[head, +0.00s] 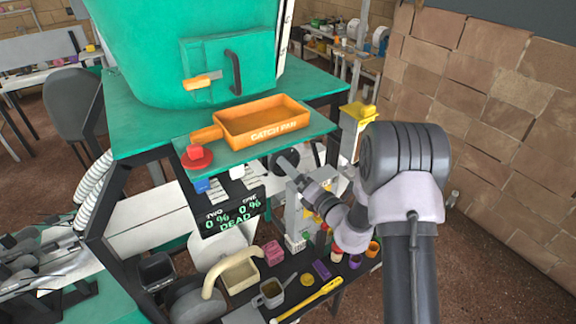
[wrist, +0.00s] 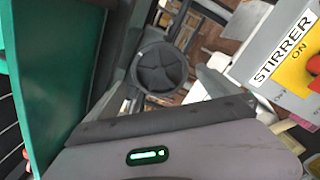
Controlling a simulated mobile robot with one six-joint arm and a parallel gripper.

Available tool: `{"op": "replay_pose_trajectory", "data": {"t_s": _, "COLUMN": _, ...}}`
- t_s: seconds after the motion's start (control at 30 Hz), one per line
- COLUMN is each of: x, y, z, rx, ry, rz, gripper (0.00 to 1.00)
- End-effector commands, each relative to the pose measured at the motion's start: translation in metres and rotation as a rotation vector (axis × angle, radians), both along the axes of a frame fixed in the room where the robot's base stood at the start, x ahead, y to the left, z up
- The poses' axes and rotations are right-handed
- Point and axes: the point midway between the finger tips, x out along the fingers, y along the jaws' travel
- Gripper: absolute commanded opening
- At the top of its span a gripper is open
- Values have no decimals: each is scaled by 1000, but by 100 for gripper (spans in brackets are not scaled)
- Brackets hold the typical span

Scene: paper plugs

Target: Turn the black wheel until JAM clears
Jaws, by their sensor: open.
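The black wheel (wrist: 160,68) is a dark round disc with a ribbed face in the upper middle of the wrist view. In the head view a dark disc that looks like it (head: 284,162) shows under the right part of the green shelf. My gripper (head: 302,178) is open, close to this disc; I cannot tell whether they touch. Its fingertips are not clear in either view. The display (head: 232,213) reads TWO 0 %, ONE 0 % and DEAD. I see no JAM text on it.
An orange catch pan (head: 262,123) and a red button (head: 197,156) are on the green shelf above. A grey STIRRER box (wrist: 290,60) stands right of the wheel in the wrist view. Cups, a yellow tool (head: 307,299) and small blocks crowd the bench below.

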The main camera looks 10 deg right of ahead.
Motion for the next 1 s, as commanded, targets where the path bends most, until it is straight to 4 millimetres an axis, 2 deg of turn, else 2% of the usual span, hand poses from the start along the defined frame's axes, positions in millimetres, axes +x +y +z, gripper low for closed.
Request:
{"op": "replay_pose_trajectory", "data": {"t_s": 0.3, "x": -1, "y": -1, "z": 4, "rx": 45, "ry": 20, "rz": -1, "gripper": 100}}
{"op": "replay_pose_trajectory", "data": {"t_s": 0.37, "x": -1, "y": -1, "z": 9, "rx": 164, "ry": 74, "rz": -2, "gripper": 100}}
{"op": "replay_pose_trajectory", "data": {"t_s": 0.43, "x": -1, "y": -1, "z": 13, "rx": 358, "ry": 157, "rz": -2, "gripper": 100}}
{"op": "replay_pose_trajectory", "data": {"t_s": 0.6, "x": -1, "y": -1, "z": 10, "rx": 820, "ry": 352, "rz": -2, "gripper": 100}}
{"op": "replay_pose_trajectory", "data": {"t_s": 0.7, "x": -1, "y": -1, "z": 4, "rx": 949, "ry": 406, "rz": -1, "gripper": 100}}
{"op": "replay_pose_trajectory", "data": {"t_s": 1.0, "x": 0, "y": -1, "z": 0, "rx": 966, "ry": 412, "rz": -1, "gripper": 100}}
